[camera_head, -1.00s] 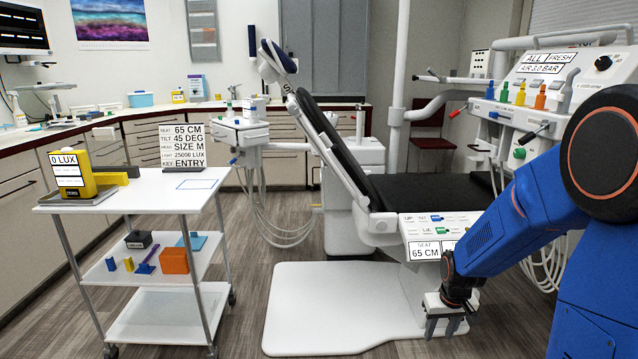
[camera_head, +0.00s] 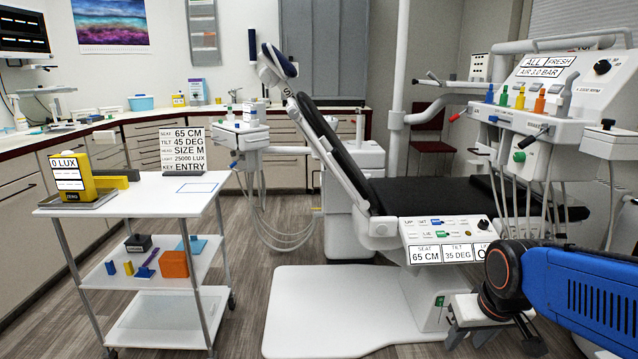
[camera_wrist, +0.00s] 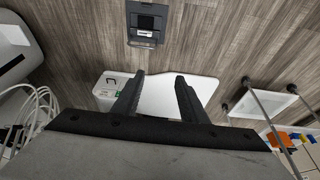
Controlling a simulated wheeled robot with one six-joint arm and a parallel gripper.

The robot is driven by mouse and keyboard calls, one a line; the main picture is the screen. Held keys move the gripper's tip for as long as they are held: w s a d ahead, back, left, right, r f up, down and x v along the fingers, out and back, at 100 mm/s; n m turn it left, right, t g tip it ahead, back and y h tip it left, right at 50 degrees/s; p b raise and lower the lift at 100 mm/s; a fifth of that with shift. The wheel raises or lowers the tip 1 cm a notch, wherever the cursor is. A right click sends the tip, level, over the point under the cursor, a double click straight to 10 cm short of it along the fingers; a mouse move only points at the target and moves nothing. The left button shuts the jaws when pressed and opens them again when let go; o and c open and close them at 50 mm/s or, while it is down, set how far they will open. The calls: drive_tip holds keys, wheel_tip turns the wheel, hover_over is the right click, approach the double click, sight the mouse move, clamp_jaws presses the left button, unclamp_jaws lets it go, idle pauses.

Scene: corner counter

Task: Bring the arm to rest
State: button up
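My gripper (camera_head: 492,342) hangs at the lower right of the head view, at the end of my blue arm, with nothing held. In the wrist view my gripper (camera_wrist: 157,98) points down at the floor; its two dark fingers are apart with nothing between them. Beyond the fingers lies the white base plate of the dental chair (camera_wrist: 178,98). In the head view the chair's black seat (camera_head: 430,192) and its control panel (camera_head: 450,240), reading 65 CM and 35 DEG, are just above and left of my gripper.
A white trolley (camera_head: 140,195) stands at the left with a yellow meter (camera_head: 72,178) and a settings sign (camera_head: 183,150). The instrument unit (camera_head: 545,100) with hanging hoses is above my arm at the right. Open floor (camera_head: 255,285) lies between trolley and chair.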

drive_tip(key=s+r+t, duration=0.1)
drive_tip(key=s+r, duration=0.2)
drive_tip(key=s, duration=0.6)
drive_tip(key=shift+s+a, duration=0.2)
drive_tip(key=shift+a, duration=0.25)
drive_tip(key=shift+r, duration=0.1)
idle(1.3)
